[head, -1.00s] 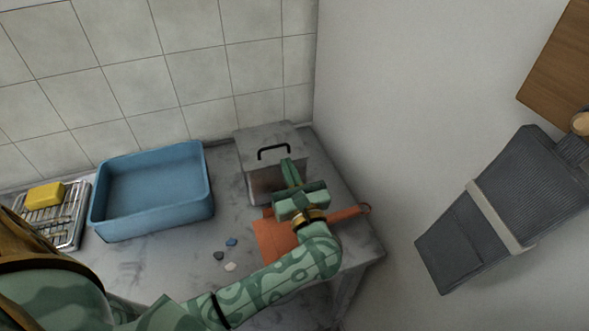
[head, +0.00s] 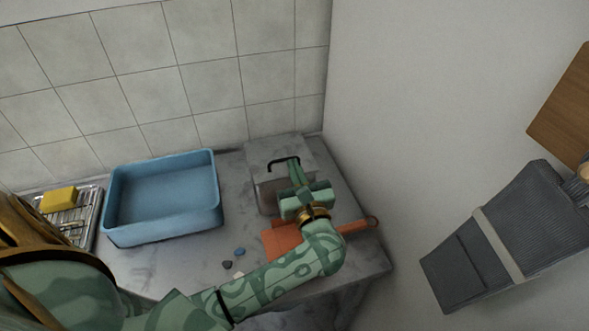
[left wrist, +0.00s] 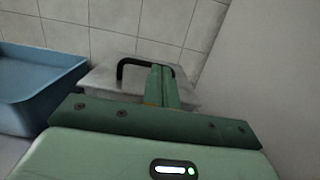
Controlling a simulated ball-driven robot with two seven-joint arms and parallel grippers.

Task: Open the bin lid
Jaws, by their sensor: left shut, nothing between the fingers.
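The bin (head: 268,197) is a grey metal box at the back right of the counter, against the tiled wall. Its flat grey lid (head: 262,152) lies on top and looks closed. A black arched handle (head: 284,160) stands on the lid. The lid (left wrist: 105,75) and handle (left wrist: 122,66) also show in the left wrist view. My left gripper (head: 294,168) is shut and empty, its fingertips at the right end of the handle. In the left wrist view the fingers (left wrist: 161,75) overlap that end; I cannot tell whether they touch it. My right gripper is out of view.
A blue basin (head: 165,228) stands left of the bin. A wire rack (head: 84,232) with a yellow sponge (head: 59,199) is farther left. An orange flat item (head: 279,243) lies under my left forearm. Small pebbles (head: 239,251) lie in front. A plain wall (head: 420,100) closes the right side.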

